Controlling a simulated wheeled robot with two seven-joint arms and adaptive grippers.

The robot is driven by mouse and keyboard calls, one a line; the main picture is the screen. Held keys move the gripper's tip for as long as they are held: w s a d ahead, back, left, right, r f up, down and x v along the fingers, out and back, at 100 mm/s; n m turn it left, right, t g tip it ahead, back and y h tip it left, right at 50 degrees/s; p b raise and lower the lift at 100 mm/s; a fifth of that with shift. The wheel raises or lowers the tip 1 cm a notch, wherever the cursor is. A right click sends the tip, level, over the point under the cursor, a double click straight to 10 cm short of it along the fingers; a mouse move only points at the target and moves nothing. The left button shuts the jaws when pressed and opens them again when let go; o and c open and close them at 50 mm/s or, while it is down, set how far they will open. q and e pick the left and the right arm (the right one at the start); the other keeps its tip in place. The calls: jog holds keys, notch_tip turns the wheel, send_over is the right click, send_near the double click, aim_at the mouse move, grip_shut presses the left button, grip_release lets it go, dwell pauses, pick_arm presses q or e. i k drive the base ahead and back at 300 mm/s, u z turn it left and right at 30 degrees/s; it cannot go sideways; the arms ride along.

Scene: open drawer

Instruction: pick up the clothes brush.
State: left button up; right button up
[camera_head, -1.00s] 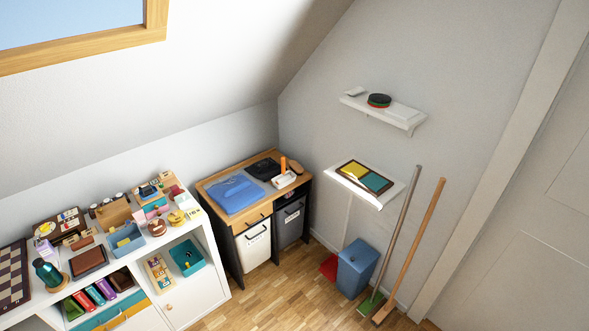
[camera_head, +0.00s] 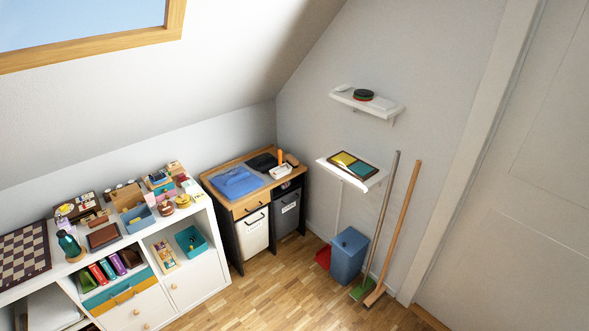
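No clothes brush can be made out for certain at this distance. A small dark brown object (camera_head: 292,160), possibly the brush, lies at the back right of the wooden-topped cabinet (camera_head: 240,207). Next to it are an upright orange item (camera_head: 280,157) and a small white tray (camera_head: 281,171). A folded blue cloth (camera_head: 236,182) and a black folded item (camera_head: 263,161) lie on the same top. Neither of my grippers is in view.
A white shelf unit (camera_head: 202,268) crowded with small items stands at the left. Two wall shelves (camera_head: 394,113), a blue bin (camera_head: 348,257), a green-headed broom (camera_head: 383,220) and a wooden-handled one (camera_head: 400,225) are at the right. The wooden floor (camera_head: 275,290) in front is clear.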

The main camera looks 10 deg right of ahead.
aim_at(293, 162)
jog(key=z, duration=0.55)
jog(key=i, duration=0.65)
jog(key=z, duration=0.55)
jog(key=i, duration=0.95)
